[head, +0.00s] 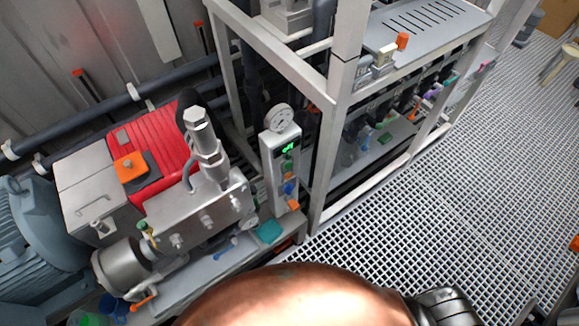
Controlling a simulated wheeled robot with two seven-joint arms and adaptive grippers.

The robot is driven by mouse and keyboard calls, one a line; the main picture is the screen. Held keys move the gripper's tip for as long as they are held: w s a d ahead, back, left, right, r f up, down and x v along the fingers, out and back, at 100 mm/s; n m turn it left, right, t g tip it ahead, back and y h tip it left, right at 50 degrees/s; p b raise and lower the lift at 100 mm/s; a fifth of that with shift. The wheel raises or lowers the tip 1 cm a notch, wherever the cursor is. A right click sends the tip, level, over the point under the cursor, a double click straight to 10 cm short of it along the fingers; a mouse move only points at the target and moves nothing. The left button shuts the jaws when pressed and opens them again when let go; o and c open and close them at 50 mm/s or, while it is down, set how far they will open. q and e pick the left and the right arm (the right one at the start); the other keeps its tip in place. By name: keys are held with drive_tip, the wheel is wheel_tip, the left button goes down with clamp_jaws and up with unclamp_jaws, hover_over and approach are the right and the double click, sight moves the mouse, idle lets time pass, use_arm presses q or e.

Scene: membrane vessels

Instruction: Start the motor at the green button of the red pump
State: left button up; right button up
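The red pump (172,138) stands at the left, with a bright red ribbed housing and a grey metal block (190,215) in front of it. Just right of the pump is a narrow upright grey panel (270,165) with a round gauge (279,118) on top. The panel has a small lit green display (288,147), a small green spot (287,167) that may be a button, a blue part (290,188) and an orange part (293,204). I cannot tell for sure which green part is the button. Neither of my grippers shows.
A blue-grey motor (45,235) stands left of the pump. A light metal frame (337,110) rises right of the panel, with a slotted top plate (425,25) and small fittings below. Open grating floor (480,150) lies to the right. My own body covers the bottom middle.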

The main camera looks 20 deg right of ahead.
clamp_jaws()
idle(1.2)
